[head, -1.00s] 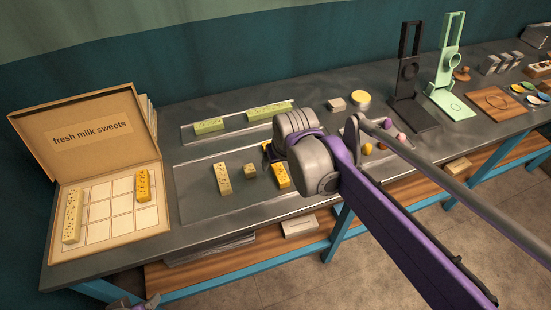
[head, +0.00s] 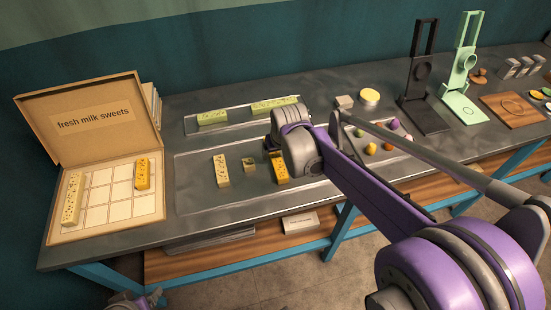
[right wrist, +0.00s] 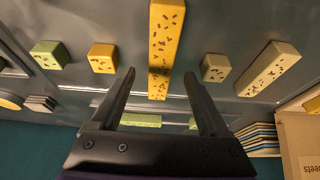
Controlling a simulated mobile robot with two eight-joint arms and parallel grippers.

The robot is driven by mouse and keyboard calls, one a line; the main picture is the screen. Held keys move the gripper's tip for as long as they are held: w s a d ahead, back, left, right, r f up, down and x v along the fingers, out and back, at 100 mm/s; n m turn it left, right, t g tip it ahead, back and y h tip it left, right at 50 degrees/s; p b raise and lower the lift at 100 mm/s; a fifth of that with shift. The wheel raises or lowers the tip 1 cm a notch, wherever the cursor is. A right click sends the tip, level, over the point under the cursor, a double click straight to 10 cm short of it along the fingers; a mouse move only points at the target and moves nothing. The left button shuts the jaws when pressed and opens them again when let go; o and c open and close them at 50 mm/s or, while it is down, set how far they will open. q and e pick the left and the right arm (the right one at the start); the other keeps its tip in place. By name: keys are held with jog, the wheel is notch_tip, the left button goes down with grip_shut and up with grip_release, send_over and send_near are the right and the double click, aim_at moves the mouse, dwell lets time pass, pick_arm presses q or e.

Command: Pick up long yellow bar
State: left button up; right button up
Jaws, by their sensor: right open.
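The long yellow bar (head: 281,171), dark-speckled, lies on the clear tray under my right wrist in the head view. Its far end is hidden there. In the right wrist view the long yellow bar (right wrist: 164,45) runs upright through the picture, between the two dark fingers of my right gripper (right wrist: 159,74). The fingers are apart, one to each side of the bar, with gaps to both sides. I cannot tell how far above the bar they are. In the head view the right gripper's fingers are mostly hidden behind the wrist.
A cream bar (head: 221,171) and a small tan cube (head: 249,165) lie left of the yellow bar. The wrist view shows a yellow cube (right wrist: 102,58) and a green cube (right wrist: 49,54). Green bars (head: 212,118) lie behind.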

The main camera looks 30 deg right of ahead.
aim_at(276, 156)
jog(key=x, duration=0.3)
jog(key=shift+w+f, duration=0.25)
grip_shut()
